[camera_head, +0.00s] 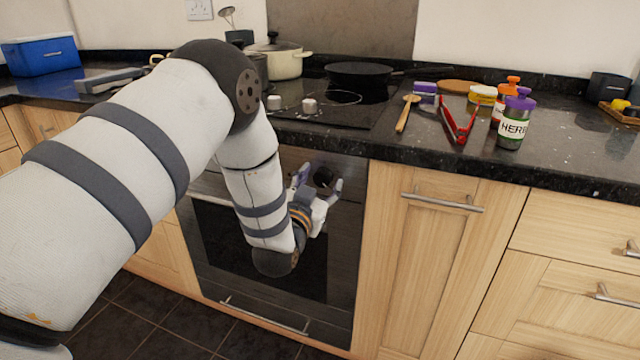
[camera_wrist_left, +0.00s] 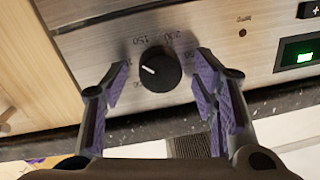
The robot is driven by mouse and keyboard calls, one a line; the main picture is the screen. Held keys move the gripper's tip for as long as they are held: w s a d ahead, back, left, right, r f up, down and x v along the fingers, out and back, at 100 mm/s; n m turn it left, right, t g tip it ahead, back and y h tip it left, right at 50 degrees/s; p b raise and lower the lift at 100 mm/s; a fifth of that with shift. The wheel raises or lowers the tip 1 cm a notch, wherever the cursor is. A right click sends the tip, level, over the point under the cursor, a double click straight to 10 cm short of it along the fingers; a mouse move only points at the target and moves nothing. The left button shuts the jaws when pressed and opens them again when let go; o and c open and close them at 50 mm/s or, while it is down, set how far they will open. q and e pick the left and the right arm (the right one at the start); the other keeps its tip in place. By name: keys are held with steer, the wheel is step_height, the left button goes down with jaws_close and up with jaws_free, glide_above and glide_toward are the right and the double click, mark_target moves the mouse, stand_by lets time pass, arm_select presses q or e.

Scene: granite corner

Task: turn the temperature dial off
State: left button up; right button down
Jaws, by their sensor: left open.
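The temperature dial (camera_wrist_left: 157,70) is a round black knob with a white pointer line on the steel front panel of the oven. Numbers such as 150 and 200 are printed around it. In the left wrist view its pointer is tilted toward the left. My left gripper (camera_wrist_left: 161,72) is open, with one purple-padded finger on each side of the dial and a visible gap to it on both sides. In the head view my left gripper (camera_head: 316,183) is at the oven front, with the dark dial (camera_head: 324,177) between its fingers. My right gripper is not in view.
A lit green display (camera_wrist_left: 303,55) sits beside the dial on the panel. The granite counter edge (camera_head: 450,165) runs above the oven (camera_head: 340,270). A black pan (camera_head: 360,73), red tongs (camera_head: 458,125), a wooden spoon (camera_head: 404,115) and a herb jar (camera_head: 515,122) are on top.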

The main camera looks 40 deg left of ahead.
arm_select(q)
steer(key=c, duration=1.2)
